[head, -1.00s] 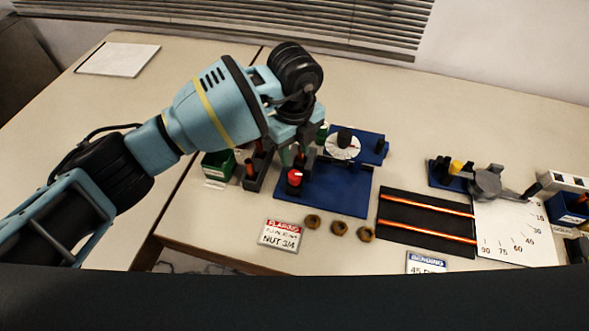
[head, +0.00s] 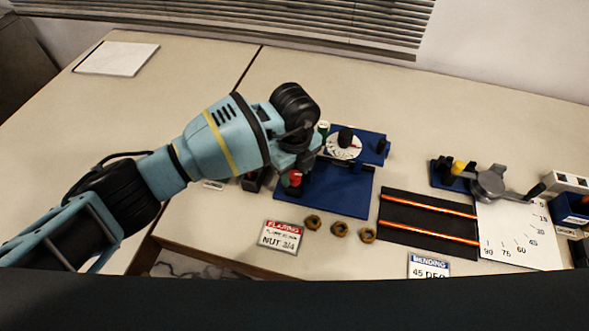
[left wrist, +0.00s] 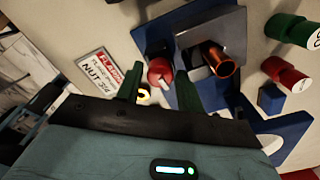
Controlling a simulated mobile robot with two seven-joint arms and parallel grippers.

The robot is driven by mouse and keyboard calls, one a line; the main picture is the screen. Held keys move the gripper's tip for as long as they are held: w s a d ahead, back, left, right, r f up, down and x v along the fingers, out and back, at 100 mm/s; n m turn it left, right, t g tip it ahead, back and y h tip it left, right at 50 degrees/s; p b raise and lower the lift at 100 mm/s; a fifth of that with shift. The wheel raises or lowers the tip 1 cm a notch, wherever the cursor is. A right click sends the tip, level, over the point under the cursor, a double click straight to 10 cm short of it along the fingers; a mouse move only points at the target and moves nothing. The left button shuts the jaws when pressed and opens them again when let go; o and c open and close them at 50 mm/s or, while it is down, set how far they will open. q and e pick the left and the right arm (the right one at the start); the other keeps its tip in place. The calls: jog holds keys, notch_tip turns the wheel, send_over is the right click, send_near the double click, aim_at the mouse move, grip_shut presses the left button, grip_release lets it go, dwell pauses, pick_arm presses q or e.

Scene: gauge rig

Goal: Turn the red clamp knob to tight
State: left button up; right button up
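The red clamp knob (head: 295,178) stands at the left front of the blue flaring base (head: 340,190). In the left wrist view the red knob (left wrist: 160,73) lies between the tips of my two dark green fingers, with a white mark on its top. My left gripper (head: 289,182) is at the knob from above and partly hides it in the head view. In the left wrist view the fingers are spread, with gaps beside the knob; contact is not clear. My right gripper is not in view.
A white dial (head: 343,147) sits behind the knob. The flaring card (head: 281,236) and several brass nuts (head: 339,229) lie in front. A copper-coloured tube end (left wrist: 222,63) is close beside the knob. A black mat with copper tubes (head: 428,222) and the bending tool (head: 488,184) are to the right.

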pick_arm(q)
jog(key=c, duration=0.7)
jog(key=shift+r+m+p, duration=0.25)
jog(key=shift+m+p, duration=0.15)
jog(key=shift+m, duration=0.4)
jog(key=shift+f, duration=0.15)
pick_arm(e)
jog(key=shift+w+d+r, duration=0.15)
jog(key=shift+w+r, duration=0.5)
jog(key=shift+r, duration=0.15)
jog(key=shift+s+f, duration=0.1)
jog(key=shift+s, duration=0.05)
pick_arm(q)
jog(key=o, duration=0.7)
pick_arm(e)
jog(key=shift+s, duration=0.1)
